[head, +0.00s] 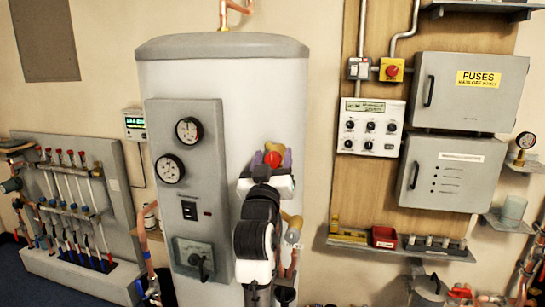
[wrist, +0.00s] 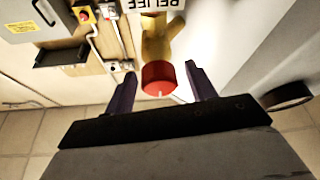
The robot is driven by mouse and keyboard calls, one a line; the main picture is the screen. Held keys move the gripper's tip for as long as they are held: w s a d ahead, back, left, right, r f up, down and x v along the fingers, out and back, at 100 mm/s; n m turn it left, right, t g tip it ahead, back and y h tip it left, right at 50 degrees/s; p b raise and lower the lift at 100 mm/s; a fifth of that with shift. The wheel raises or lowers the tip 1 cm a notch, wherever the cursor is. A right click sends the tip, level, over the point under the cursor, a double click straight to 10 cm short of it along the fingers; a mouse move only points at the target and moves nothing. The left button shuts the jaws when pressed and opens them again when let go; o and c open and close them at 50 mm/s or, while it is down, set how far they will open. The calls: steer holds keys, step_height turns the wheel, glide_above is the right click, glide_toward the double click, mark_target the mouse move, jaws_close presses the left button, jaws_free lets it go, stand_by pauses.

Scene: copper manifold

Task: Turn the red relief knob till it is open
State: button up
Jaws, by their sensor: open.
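The red relief knob (wrist: 159,78) sits on a brass-coloured valve body (wrist: 160,38) in the wrist view, below a "RELIEF" label (wrist: 157,6). A small pale mark shows on the knob's near face. My gripper (wrist: 160,72) is open, with one purple finger on each side of the knob. A gap shows between the knob and each finger, so neither is seen touching it. In the head view the knob (head: 273,158) shows at the front of the tank, just above my wrist. My arm hides most of the valve body there.
The white tank (head: 225,75) stands behind the knob, with a grey gauge panel (head: 188,130) to the left. A wooden board with grey boxes (head: 470,90) and a shelf (head: 400,247) is at the right. Copper pipes run beside and below the valve.

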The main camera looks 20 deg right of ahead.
steer(key=c, duration=1)
steer(key=shift+f+m+b, duration=0.15)
steer(key=shift+m+b, duration=0.25)
steer(key=m+h+b, duration=0.1)
steer(key=m+b, duration=0.1)
steer(key=shift+a+f+m+g+h, duration=0.1)
steer(key=shift+m+g+h, duration=0.2)
steer(key=shift+g+h, duration=0.1)
steer(key=m+g+h+b, duration=0.1)
steer(key=m+b, duration=0.2)
steer(key=m, duration=0.1)
steer(key=m+g+h+b, duration=0.1)
steer(key=m, duration=0.1)
steer(key=m+g+h+b, duration=0.1)
steer(key=m+b, duration=0.1)
steer(key=m, duration=0.1)
steer(key=shift+g, duration=0.3)
steer(key=shift+s+d+m+g+h+b, duration=0.15)
steer(key=shift+m+g+b, duration=0.35)
steer(key=shift+m, duration=0.6)
steer(key=shift+w+d+m+g+h+b, duration=0.1)
steer(key=shift+m+g+h+b, duration=0.25)
steer(key=shift+m, duration=0.75)
steer(key=shift+m+g, duration=0.3)
steer(key=shift+g, duration=0.05)
